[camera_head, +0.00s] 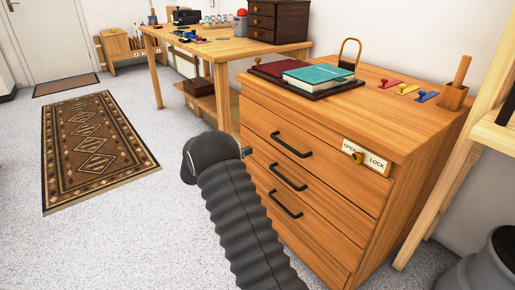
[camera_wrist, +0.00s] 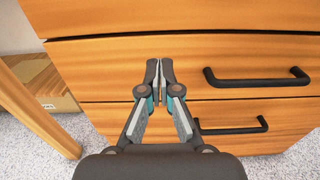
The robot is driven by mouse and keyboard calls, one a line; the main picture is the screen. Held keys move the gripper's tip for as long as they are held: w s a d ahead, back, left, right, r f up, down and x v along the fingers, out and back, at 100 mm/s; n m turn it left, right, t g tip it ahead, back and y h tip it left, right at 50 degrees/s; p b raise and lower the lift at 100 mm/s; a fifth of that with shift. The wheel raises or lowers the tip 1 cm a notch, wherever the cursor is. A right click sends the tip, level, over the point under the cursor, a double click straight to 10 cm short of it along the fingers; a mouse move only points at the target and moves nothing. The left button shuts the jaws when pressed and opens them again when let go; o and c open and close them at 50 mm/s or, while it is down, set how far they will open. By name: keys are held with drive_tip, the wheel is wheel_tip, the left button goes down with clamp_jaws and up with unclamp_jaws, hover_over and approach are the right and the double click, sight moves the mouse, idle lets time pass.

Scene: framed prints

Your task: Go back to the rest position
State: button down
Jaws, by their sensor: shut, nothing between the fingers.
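My gripper (camera_wrist: 159,66) is shut and empty in the wrist view, its fingertips together in front of the drawer fronts. It points at the wooden drawer cabinet (camera_head: 318,140), left of the black handles. In the head view my arm rises from the bottom centre and hides part of the cabinet's left side. The gripper itself is mostly hidden there behind the wrist. The upper handle (camera_wrist: 257,77) and a lower handle (camera_wrist: 232,127) are apart from the fingers. The drawers look closed.
A teal book (camera_head: 318,75) and a dark red book (camera_head: 284,68) lie on a tray atop the cabinet. Its front bears an open/lock plate (camera_head: 367,157). A workbench (camera_head: 224,46) stands behind. A patterned rug (camera_head: 95,147) lies on clear floor at left. A bin (camera_head: 482,272) stands at right.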

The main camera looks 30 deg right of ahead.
drive_tip(key=s+a, duration=0.1)
drive_tip(key=a, duration=0.6)
drive_tip(key=s+f+m+g+y, duration=0.2)
drive_tip(key=s+f+m+y, duration=0.1)
drive_tip(key=s+f, duration=0.4)
drive_tip(key=s+a+m+g+y, duration=0.25)
drive_tip(key=s+m+y, duration=0.2)
drive_tip(key=s, duration=0.25)
drive_tip(key=s+a+r+m+t+y+p, duration=0.2)
drive_tip(key=s+a+r+m+y, duration=0.3)
drive_tip(key=s+r, duration=0.8)
drive_tip(key=s+a+r+m+t+y+p, duration=0.2)
drive_tip(key=s+a+r+m+t+y, duration=0.3)
drive_tip(key=s+r, duration=0.8)
drive_tip(key=s+a+m, duration=0.1)
drive_tip(key=s+m, duration=0.1)
drive_tip(key=s, duration=0.2)
drive_tip(key=shift+r, duration=0.15)
